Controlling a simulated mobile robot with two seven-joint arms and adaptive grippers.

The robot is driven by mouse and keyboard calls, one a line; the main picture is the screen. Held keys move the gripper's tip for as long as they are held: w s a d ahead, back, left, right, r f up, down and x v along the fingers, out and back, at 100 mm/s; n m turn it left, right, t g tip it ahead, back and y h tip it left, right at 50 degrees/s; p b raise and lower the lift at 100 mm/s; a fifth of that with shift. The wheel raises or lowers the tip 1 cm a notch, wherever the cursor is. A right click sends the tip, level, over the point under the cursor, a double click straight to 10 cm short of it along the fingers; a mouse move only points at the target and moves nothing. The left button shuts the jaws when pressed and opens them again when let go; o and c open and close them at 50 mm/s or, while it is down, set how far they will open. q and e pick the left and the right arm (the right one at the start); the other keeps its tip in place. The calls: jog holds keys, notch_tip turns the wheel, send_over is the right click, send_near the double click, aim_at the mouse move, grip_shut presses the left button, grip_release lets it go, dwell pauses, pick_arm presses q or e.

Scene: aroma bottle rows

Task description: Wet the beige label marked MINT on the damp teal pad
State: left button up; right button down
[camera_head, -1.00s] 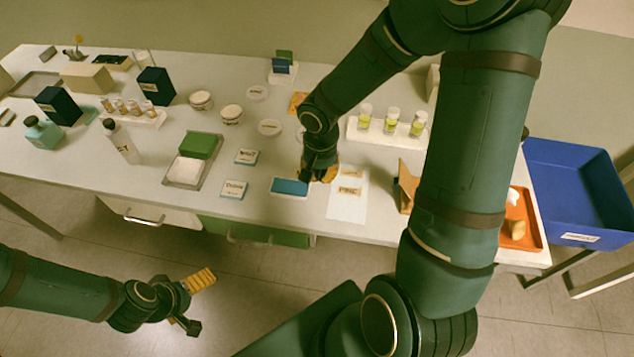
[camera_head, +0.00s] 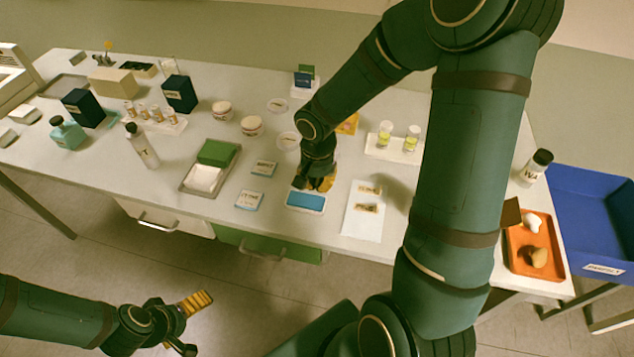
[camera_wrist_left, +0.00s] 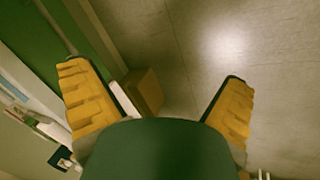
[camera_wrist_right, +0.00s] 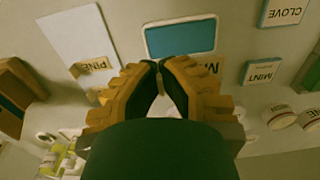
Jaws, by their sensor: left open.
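The teal pad (camera_head: 305,201) sits in a white tray near the table's front edge; it also shows in the right wrist view (camera_wrist_right: 180,38). My right gripper (camera_head: 318,186) is just behind the pad. In the right wrist view its fingers (camera_wrist_right: 160,64) are closed together, and part of a beige label (camera_wrist_right: 209,66) with an M shows beside them, seemingly pinched. The rest of that label is hidden by the fingers. It appears beside the pad; I cannot tell its height or any contact. My left gripper (camera_head: 197,325) is open and empty in front of the table; it also shows in the left wrist view (camera_wrist_left: 160,105).
A white sheet (camera_head: 360,226) beside the pad holds two beige labels, one reading PINE (camera_wrist_right: 95,65). White-and-blue MINT (camera_head: 263,169) and CLOVE (camera_head: 248,200) tiles lie left of the pad. A vial rack (camera_head: 400,149) stands behind right. An orange tray (camera_head: 520,262) is far right.

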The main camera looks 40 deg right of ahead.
aim_at(317, 204)
pick_arm(q)
notch_tip(317, 204, down, 7)
jog(key=s+b, duration=0.2)
jog(key=b, duration=0.4)
jog(key=shift+s+d+r+g, duration=0.15)
jog(key=shift+d+g, duration=0.05)
jog(key=shift+g, duration=0.2)
pick_arm(e)
jog(key=shift+f, duration=3.2)
pick_arm(q)
jog(key=shift+f+b, duration=0.6)
jog(key=shift+b, duration=0.25)
pick_arm(e)
jog(key=shift+f, duration=0.4)
jog(key=shift+r, duration=0.15)
pick_arm(q)
jog(key=shift+r+p, duration=2.3)
jog(key=shift+p, duration=0.05)
pick_arm(e)
jog(key=shift+r, duration=3.4)
